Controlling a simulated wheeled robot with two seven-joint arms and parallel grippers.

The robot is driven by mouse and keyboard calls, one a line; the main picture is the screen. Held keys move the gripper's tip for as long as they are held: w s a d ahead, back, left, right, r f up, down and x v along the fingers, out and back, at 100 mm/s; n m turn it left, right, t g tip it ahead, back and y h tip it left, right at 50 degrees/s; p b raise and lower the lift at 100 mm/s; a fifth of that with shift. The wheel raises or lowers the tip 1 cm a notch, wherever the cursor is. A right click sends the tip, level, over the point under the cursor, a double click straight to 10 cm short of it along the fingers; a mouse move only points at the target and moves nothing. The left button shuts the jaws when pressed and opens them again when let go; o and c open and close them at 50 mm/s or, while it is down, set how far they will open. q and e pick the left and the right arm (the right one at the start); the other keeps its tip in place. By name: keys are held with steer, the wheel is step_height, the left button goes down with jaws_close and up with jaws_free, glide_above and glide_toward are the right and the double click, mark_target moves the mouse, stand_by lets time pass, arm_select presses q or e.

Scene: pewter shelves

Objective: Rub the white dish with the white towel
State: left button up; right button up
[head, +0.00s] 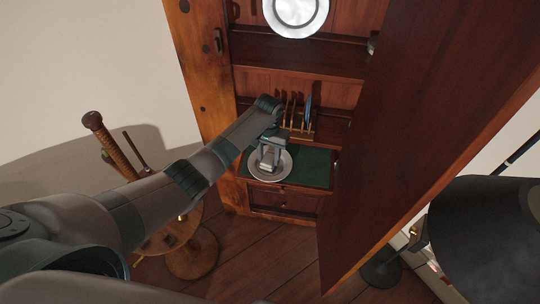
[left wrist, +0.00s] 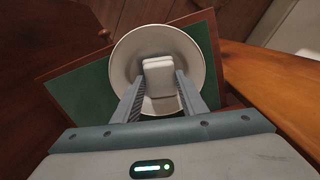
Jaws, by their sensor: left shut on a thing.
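The white dish (head: 284,165) lies on the green-lined shelf inside the cabinet in the head view. In the left wrist view the dish (left wrist: 193,52) fills the middle. My left gripper (head: 269,165) is over the dish and is shut on the white towel, a folded white block. The towel (left wrist: 158,77) sits between the two fingertips of the left gripper (left wrist: 158,92) in the left wrist view. It is over the dish's inner surface; I cannot tell whether they touch. My right gripper is not in view.
The green shelf (head: 313,168) has free room right of the dish. Another plate (head: 296,12) is on the upper shelf. The open cabinet door (head: 425,130) blocks the right side. A wooden stand (head: 192,255) is at the left.

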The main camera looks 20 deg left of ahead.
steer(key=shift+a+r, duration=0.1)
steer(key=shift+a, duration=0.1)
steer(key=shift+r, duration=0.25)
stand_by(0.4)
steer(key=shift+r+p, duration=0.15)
steer(key=shift+p, duration=0.2)
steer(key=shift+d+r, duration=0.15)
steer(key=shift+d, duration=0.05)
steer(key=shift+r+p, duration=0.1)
steer(key=shift+p, duration=0.2)
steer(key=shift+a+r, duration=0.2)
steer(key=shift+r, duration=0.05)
